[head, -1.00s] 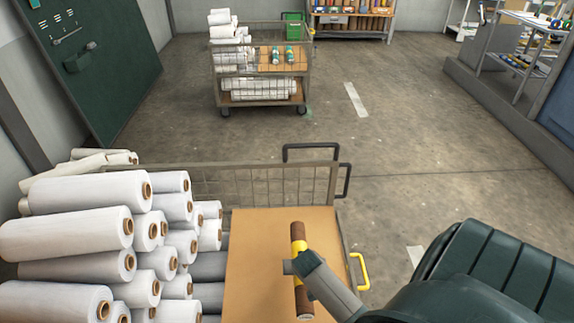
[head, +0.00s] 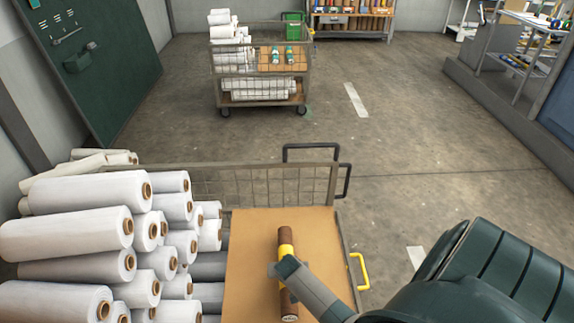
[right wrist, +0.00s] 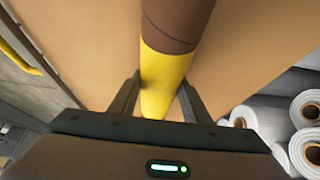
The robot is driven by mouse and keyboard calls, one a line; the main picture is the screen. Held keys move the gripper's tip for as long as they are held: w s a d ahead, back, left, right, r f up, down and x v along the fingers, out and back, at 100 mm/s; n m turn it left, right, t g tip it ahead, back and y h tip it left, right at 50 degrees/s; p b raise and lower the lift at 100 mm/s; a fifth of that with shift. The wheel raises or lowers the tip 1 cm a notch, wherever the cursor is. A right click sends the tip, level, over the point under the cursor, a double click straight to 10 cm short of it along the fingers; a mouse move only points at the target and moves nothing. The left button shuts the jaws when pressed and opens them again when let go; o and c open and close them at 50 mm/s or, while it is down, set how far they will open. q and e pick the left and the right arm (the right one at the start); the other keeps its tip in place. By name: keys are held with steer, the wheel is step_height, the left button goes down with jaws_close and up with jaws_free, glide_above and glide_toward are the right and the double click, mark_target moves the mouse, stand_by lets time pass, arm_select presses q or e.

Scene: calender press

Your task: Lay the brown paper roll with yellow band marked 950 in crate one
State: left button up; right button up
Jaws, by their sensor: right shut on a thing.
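The brown paper roll with a yellow band (head: 284,245) is over the tan board of the near cart, its length running away from me. In the head view my right gripper (head: 284,268) is on its yellow band. In the right wrist view the two fingers of my right gripper (right wrist: 160,100) are shut on either side of the yellow band (right wrist: 165,70). I cannot tell whether the roll touches the board. No marking can be read on the band. No crate can be made out. My left gripper is not in view.
The near cart's tan board (head: 250,285) is otherwise bare. White rolls (head: 70,235) are piled at its left, and a wire rail (head: 260,184) closes its far side. A yellow handle (head: 360,270) sits at right. A second cart (head: 260,85) stands beyond open floor (head: 420,130).

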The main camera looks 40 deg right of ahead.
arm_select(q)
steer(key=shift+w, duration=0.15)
arm_select(e)
steer(key=shift+f, duration=0.95)
steer(key=o, duration=1.4)
steer(key=shift+f, duration=0.1)
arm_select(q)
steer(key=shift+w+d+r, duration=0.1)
arm_select(e)
steer(key=shift+v, duration=0.8)
steer(key=p+v, duration=0.1)
steer(key=v, duration=0.8)
steer(key=shift+v, duration=0.75)
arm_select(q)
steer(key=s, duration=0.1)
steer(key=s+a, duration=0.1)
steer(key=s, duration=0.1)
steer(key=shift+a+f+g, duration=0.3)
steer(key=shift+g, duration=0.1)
